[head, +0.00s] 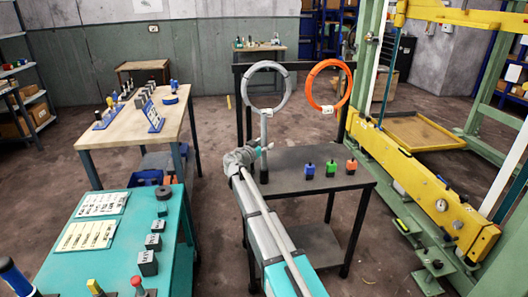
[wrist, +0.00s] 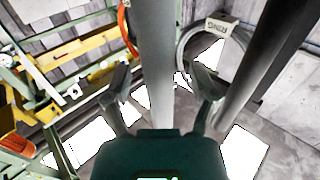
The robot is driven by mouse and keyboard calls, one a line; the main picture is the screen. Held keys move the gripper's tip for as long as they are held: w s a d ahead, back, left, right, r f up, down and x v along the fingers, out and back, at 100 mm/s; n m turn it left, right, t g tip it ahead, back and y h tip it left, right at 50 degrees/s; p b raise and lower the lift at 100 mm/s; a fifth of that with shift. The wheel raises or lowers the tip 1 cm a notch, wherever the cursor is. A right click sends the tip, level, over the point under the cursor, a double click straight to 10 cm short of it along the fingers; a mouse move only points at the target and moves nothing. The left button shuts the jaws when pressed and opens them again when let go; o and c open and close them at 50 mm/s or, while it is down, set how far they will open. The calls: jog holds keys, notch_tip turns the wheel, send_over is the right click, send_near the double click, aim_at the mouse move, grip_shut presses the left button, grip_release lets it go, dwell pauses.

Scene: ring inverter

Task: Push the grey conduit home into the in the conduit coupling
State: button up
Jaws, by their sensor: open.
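A grey upright tube, which looks like the conduit (head: 263,130), stands below the grey ring in the head view. Its lower end meets a dark sleeve, which may be the coupling (head: 264,172); how deep it sits I cannot tell. My gripper (head: 262,152) is beside the tube, partly hidden by my own wrist. In the wrist view my gripper (wrist: 164,85) is open, with a finger on each side of a grey tube (wrist: 155,55) in the picture. Contact is not clear. A second grey tube (wrist: 262,70) slants past the right finger.
A grey ring (head: 289,92) and an orange ring (head: 312,90) stand at the back of the dark table (head: 340,192). Blue (head: 310,169), green (head: 331,168) and orange (head: 351,166) blocks sit on it. A yellow-green frame (head: 430,190) stands right; a teal bench (head: 110,265) is front left.

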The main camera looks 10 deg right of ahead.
aim_at(262, 121)
grip_shut()
dwell(0.4)
jog(key=shift+r, duration=0.1)
notch_tip(262, 121, up, 10)
jog(key=p, duration=1)
dwell(0.3)
jog(key=shift+a, duration=0.1)
dwell(1.1)
